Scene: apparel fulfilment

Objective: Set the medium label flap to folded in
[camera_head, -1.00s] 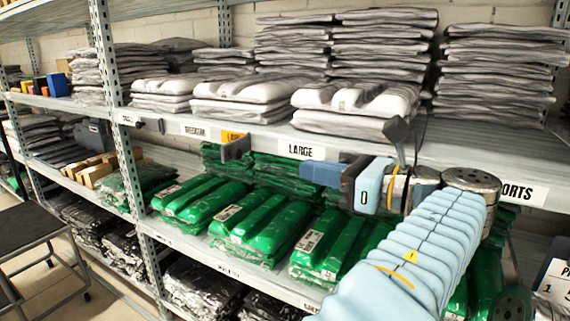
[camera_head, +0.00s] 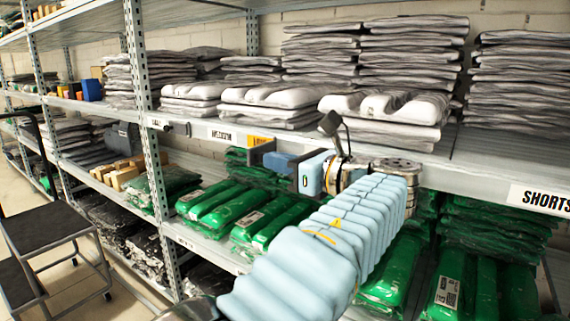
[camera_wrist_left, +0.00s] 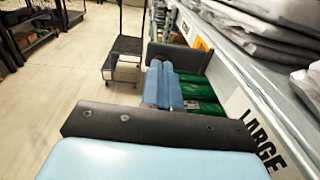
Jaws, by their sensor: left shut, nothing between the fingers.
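A dark flap (camera_head: 262,151) stands out from the shelf edge, just right of an orange label (camera_head: 257,141). It shows as a dark plate at the far end of my fingers in the left wrist view (camera_wrist_left: 180,55). A white label (camera_head: 221,135), too small to read surely, is left of the orange one. A second grey flap (camera_head: 178,128) sticks out further left. My left gripper (camera_head: 274,160) is shut and empty, its blue fingertips (camera_wrist_left: 161,66) right beside the dark flap; I cannot tell whether they touch. My right gripper is not in view.
The LARGE label (camera_wrist_left: 260,140) is on the shelf edge right of my gripper. Folded grey garments (camera_head: 385,105) lie above and green packs (camera_head: 265,222) below. A step cart (camera_head: 48,228) stands in the aisle at left. Open floor shows there.

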